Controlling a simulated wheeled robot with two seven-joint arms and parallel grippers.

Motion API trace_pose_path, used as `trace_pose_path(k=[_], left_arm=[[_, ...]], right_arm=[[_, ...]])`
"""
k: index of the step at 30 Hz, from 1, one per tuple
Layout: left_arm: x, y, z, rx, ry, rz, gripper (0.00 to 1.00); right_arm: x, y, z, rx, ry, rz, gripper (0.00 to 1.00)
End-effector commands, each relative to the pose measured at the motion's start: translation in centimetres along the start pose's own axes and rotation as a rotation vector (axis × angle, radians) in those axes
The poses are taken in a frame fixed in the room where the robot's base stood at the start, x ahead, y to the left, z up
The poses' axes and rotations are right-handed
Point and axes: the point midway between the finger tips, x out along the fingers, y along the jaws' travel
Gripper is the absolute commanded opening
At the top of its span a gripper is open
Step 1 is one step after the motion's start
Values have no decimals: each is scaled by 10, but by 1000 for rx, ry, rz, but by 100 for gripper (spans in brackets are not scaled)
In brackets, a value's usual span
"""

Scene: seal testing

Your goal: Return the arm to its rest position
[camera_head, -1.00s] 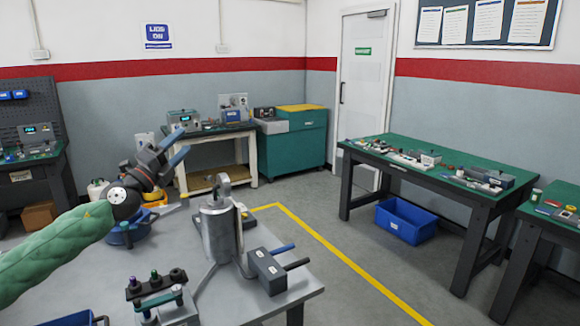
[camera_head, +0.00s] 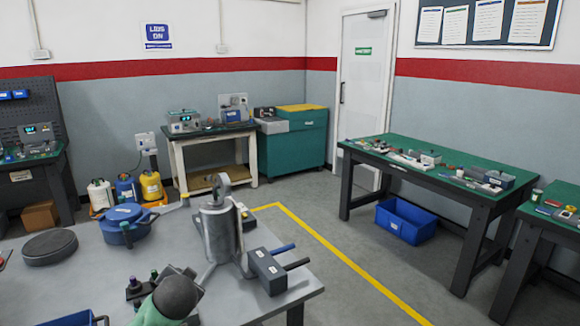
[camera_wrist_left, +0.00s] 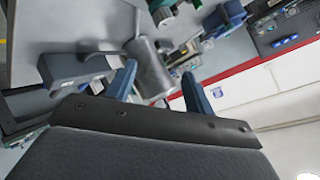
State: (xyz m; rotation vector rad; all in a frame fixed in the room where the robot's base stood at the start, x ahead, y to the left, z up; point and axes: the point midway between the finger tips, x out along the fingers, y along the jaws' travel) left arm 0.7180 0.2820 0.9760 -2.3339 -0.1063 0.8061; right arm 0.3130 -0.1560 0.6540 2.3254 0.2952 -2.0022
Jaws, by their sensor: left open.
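My left arm shows in the head view as a green sleeve (camera_head: 155,315) ending in a dark rounded wrist (camera_head: 178,296) at the bottom edge, over the near part of the grey table. Its fingers cannot be made out there. In the left wrist view my left gripper (camera_wrist_left: 160,70) has its two blue fingers spread apart, with nothing held between them. A metal cylinder (camera_wrist_left: 148,72) shows beyond the fingers, apart from them as far as I can tell. My right gripper is not in view.
On the grey table (camera_head: 90,275) stand the metal cylinder (camera_head: 220,235), a grey block with dark and blue handles (camera_head: 268,272), a blue round pot (camera_head: 127,224) and a dark round disc (camera_head: 50,247). A blue tray (camera_head: 75,319) sits at the lower left. The table's left middle is clear.

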Motion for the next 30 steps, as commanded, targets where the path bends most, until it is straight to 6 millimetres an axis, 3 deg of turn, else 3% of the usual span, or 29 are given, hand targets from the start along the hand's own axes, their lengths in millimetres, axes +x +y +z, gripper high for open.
trace_pose_path(k=[1,3,9,20,30], left_arm=[[-3,24,17,-21,-35,59,53],[-8,51,37,-48,-75,129,53],[-27,121,88,-125,-152,296,53],[-70,220,189,-254,-323,475,53],[-131,308,292,-337,-533,602,53]], right_arm=[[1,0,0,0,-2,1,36],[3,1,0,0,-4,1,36],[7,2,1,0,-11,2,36],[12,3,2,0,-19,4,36],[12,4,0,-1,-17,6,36]])
